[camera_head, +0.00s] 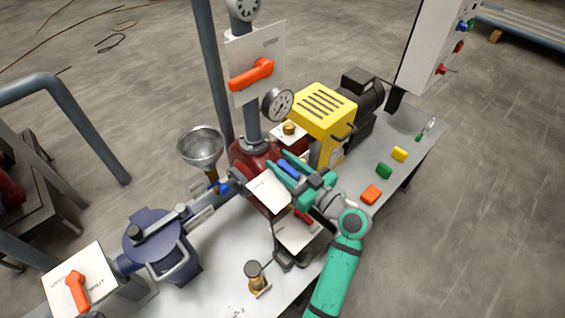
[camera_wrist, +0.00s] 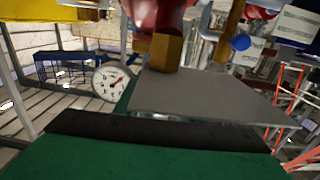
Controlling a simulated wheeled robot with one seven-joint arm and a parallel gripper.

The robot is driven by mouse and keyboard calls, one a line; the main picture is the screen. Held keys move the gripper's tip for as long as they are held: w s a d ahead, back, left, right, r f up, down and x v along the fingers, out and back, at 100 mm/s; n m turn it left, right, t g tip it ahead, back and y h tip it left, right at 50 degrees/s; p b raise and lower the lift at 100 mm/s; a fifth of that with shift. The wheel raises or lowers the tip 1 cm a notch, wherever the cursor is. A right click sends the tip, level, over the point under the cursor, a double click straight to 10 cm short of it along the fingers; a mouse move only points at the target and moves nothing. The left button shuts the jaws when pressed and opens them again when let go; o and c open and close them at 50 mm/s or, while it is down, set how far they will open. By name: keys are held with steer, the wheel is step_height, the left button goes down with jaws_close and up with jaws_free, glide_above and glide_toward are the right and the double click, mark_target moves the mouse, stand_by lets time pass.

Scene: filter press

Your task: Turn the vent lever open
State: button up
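My teal gripper (camera_head: 284,174) is over the middle of the press, near the dark red body (camera_head: 255,156). A blue bar (camera_head: 288,169) shows between its two fingers; I cannot tell whether they touch it. A white labelled plate (camera_head: 268,192) lies just beside the fingers, its text too small to read. In the wrist view a green surface with a dark edge fills the bottom, below a grey plate (camera_wrist: 200,97) and a brass hex fitting (camera_wrist: 165,52). No readable label marks the vent lever. A small blue handle (camera_head: 222,187) also shows in the wrist view (camera_wrist: 240,43).
A gauge (camera_head: 278,105), funnel (camera_head: 201,146) and yellow housing (camera_head: 321,108) crowd the press. Orange, green and yellow blocks lie right on the bench (camera_head: 408,133).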

steer(key=c, duration=0.9)
